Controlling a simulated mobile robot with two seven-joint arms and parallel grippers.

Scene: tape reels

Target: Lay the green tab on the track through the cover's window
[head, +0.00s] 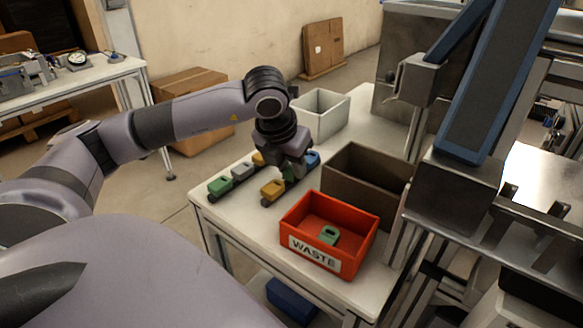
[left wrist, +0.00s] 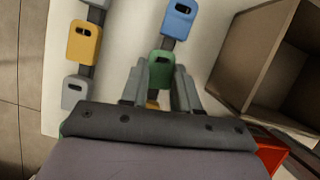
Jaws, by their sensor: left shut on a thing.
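My left gripper (head: 296,172) points down over the right-hand row of tabs. In the left wrist view its fingers (left wrist: 160,85) are shut on a green tab (left wrist: 160,68) with a dark slot. The held tab lines up with the dark track (left wrist: 168,44), between a blue tab (left wrist: 180,20) and a yellow tab (left wrist: 152,104); I cannot tell whether it touches the track. The blue tab (head: 312,159) and yellow tab (head: 272,190) also show in the head view. Another green tab (head: 329,235) lies in the red waste bin. I cannot make out a cover. My right gripper is out of view.
A second row on the white table (head: 240,208) holds a green tab (head: 219,186), a grey tab (head: 242,171) and a yellow tab (head: 258,158). The red waste bin (head: 312,263), a brown box (head: 335,180) and a white bin (head: 321,122) stand around the rows.

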